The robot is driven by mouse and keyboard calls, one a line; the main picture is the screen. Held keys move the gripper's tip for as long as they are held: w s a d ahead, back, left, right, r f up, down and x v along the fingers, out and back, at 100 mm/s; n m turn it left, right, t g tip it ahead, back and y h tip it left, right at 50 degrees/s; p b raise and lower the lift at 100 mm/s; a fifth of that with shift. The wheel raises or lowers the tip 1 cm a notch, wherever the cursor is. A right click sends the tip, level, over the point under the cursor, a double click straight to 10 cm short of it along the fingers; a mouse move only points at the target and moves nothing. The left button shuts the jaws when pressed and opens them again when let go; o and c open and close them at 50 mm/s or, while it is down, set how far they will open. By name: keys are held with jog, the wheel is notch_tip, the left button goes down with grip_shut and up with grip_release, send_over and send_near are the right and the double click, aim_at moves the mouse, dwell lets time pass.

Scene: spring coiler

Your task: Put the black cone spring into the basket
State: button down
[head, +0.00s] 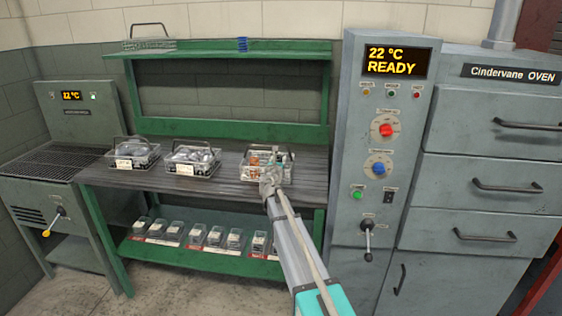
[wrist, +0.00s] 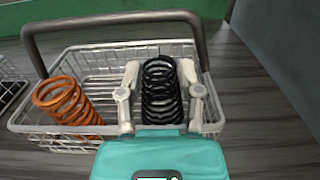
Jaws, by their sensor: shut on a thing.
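The black spring (wrist: 161,92) stands upright between the two pale fingers of my gripper (wrist: 158,78) in the wrist view. My gripper is shut on it. The spring is over or inside the right part of the wire basket (wrist: 100,57); I cannot tell whether it touches the basket floor. An orange spring (wrist: 66,100) leans in the left part of the same basket. In the head view my gripper (head: 270,180) is at the front of the rightmost basket (head: 248,181) on the bench, and the black spring is hard to make out there.
The basket's thick handle (wrist: 115,19) arches along its far side. Two more wire baskets (head: 121,162) (head: 178,168) stand to the left on the bench (head: 225,190). The grey oven control panel (head: 378,160) rises close on the right. Several small bins line the lower shelf (head: 205,258).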

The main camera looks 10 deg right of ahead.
jog(key=shift+f+b, duration=0.35)
jog(key=shift+f, duration=0.1)
jog(key=shift+c, duration=1.3)
grip_release()
jog(key=shift+r, duration=0.25)
jog(key=shift+r+p, duration=0.35)
jog(key=shift+p, duration=0.25)
jog(key=shift+s+r, duration=0.15)
jog(key=shift+s, duration=0.05)
jog(key=v, duration=1.1)
jog(key=shift+s+a, duration=0.15)
jog(key=shift+s, duration=0.15)
